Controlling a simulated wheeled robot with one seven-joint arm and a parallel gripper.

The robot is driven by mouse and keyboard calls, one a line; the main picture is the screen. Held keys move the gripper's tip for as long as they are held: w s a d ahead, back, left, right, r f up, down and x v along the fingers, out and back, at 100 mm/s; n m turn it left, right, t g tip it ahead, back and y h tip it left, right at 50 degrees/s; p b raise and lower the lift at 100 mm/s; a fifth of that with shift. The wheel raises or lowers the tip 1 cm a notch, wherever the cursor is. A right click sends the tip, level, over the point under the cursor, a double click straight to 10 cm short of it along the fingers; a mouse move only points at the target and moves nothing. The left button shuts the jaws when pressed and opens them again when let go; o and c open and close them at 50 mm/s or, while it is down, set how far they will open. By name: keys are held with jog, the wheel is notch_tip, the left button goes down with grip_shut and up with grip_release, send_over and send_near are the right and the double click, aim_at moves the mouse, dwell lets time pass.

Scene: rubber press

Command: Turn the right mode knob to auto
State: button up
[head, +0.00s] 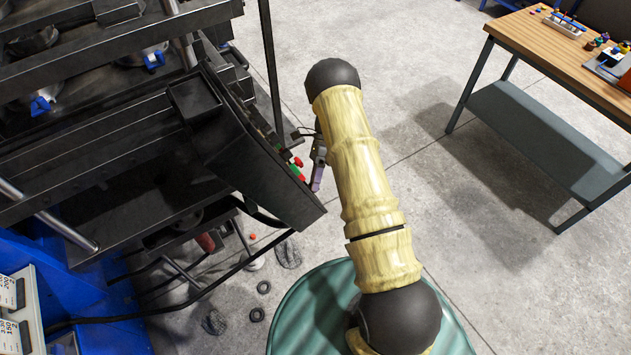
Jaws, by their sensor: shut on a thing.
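The press's dark control panel (262,165) slants down at the left centre, seen from above and behind. Red and green buttons (298,170) show along its right edge. My gripper (316,180) is partly hidden by my arm and sits close beside those buttons, at the panel's front. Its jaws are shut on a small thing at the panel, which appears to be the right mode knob. The knob itself is hidden from this view, so its pointer and setting cannot be read.
The black press frame (100,75) fills the upper left. A wooden-topped workbench (545,42) with small items stands at the upper right. Black rings (257,314) and hoses lie on the floor below the panel. The concrete floor (400,60) between panel and bench is clear.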

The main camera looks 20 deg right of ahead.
jog(key=shift+f, duration=0.1)
jog(key=o, duration=0.6)
jog(key=shift+o, duration=0.2)
jog(key=shift+a, duration=0.1)
jog(key=b+v, duration=0.4)
jog(key=v, duration=1.3)
jog(key=shift+w, duration=0.25)
jog(key=shift+r, duration=0.25)
